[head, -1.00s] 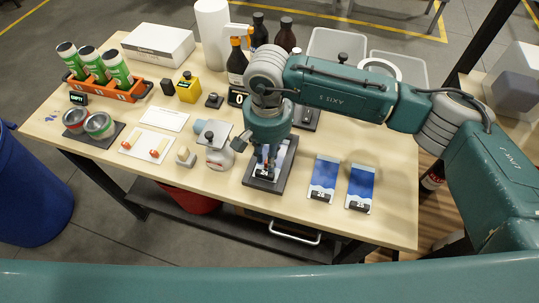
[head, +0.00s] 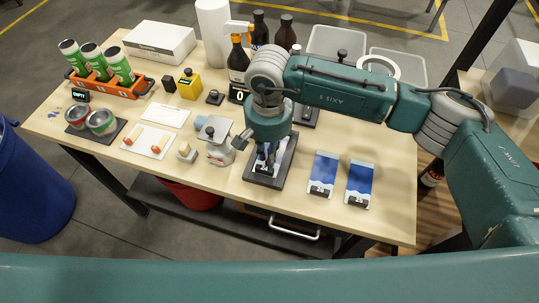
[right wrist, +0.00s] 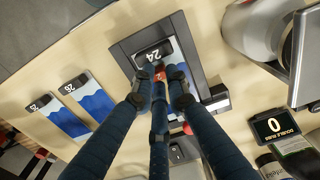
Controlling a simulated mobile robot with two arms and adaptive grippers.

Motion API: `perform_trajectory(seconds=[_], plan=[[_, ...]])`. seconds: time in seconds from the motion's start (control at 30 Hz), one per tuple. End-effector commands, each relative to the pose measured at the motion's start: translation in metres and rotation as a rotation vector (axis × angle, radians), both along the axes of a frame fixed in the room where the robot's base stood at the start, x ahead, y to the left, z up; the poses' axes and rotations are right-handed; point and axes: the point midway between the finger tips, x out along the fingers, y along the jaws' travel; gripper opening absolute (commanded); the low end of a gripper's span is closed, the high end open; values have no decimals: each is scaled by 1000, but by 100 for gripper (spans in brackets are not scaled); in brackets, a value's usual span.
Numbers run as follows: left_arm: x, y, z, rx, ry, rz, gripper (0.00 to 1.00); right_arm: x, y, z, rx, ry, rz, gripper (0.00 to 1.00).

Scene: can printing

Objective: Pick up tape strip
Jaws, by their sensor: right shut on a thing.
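My right gripper (head: 264,164) points down over a dark tray (head: 250,177) near the front middle of the table. In the right wrist view its fingers (right wrist: 160,82) are drawn together over a printed label card (right wrist: 188,62) marked 24 that lies in the tray (right wrist: 127,62). A small red piece (right wrist: 159,75), seemingly the tape strip, shows between the fingertips; most of it is hidden by them. My left gripper is not in view.
Two blue-and-white label cards (head: 323,172) (head: 360,182) lie right of the tray. A grey-white device (head: 216,145) stands close left. A white board (head: 149,139) with red-tipped pieces, a can rack (head: 108,88) and bottles (head: 286,36) stand further off.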

Motion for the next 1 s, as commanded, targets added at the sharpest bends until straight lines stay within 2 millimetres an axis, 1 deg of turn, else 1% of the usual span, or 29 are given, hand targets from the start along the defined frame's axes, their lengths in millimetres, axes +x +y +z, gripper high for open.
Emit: perform_trajectory(seconds=[0.03, 0.07, 0.17, 0.27, 0.5, 0.6, 0.7, 0.83, 1.0], plan=[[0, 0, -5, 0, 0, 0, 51, 0, -2, -3, -4, 0, -4, 2], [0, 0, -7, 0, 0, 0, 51, 0, -2, 0, -4, 0, -4, 2], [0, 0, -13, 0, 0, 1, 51, 1, -1, 18, -2, -4, -1, 2], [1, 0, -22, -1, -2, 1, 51, 1, -1, 43, -1, -5, -1, 2], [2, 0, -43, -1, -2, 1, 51, 0, 0, 116, -1, -6, 1, 2], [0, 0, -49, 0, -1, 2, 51, -1, 0, 142, 0, -4, 0, 2], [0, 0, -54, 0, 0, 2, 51, -1, 0, 163, -1, -3, 1, 2], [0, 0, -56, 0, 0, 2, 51, -2, 0, 181, -1, -2, 0, 2], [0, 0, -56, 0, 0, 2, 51, -3, -1, 194, -2, 1, 2, 2]])
